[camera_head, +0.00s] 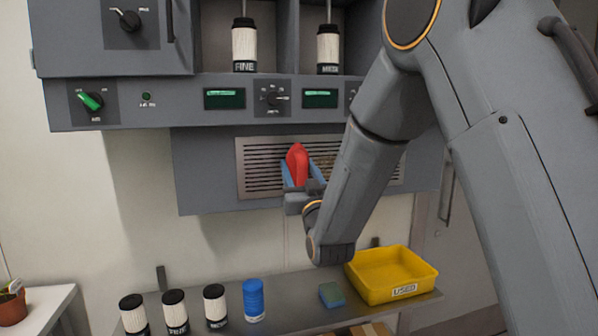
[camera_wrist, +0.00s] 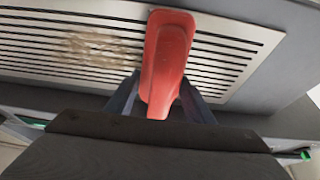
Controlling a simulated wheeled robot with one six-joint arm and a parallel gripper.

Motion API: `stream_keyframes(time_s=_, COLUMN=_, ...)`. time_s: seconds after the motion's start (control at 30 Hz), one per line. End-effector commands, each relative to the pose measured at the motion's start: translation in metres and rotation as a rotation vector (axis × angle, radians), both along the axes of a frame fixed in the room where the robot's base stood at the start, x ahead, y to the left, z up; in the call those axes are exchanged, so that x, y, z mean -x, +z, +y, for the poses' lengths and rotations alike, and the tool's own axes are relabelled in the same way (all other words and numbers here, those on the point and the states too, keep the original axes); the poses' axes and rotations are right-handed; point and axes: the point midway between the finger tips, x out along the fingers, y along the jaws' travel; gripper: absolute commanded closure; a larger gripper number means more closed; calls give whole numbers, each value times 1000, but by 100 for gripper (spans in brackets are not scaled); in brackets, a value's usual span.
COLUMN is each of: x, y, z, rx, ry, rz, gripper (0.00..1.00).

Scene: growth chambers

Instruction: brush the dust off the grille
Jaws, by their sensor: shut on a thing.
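The grille (camera_head: 262,165) is a pale slotted metal plate on the grey panel under the chamber's control strip. It also fills the upper part of the wrist view (camera_wrist: 222,72). A tan dust patch (camera_wrist: 95,48) lies on its slats, left of the brush in the wrist view; in the head view some dust (camera_head: 326,162) shows just right of the gripper. My gripper (camera_head: 300,184) is shut on a red brush (camera_head: 297,163), held in front of the grille. The brush (camera_wrist: 166,55) stands between the fingers in the wrist view. Its bristles are hidden, and I cannot tell whether it touches the grille.
Below is a shelf (camera_head: 293,316) with several black-capped cartridges (camera_head: 176,312), a blue cylinder (camera_head: 253,300), a blue-green sponge-like block (camera_head: 332,295) and a yellow tray (camera_head: 392,277) labelled USED. Cartridges marked FINE (camera_head: 244,46) and MESH (camera_head: 328,50) hang above. Control knobs (camera_head: 275,99) line the strip.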

Motion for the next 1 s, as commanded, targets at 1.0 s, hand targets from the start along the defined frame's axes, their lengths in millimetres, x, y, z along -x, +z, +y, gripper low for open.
stream_keyframes(time_s=1.0, x=-14, y=0, z=-32, rx=-1, ry=-1, rz=-1, gripper=70)
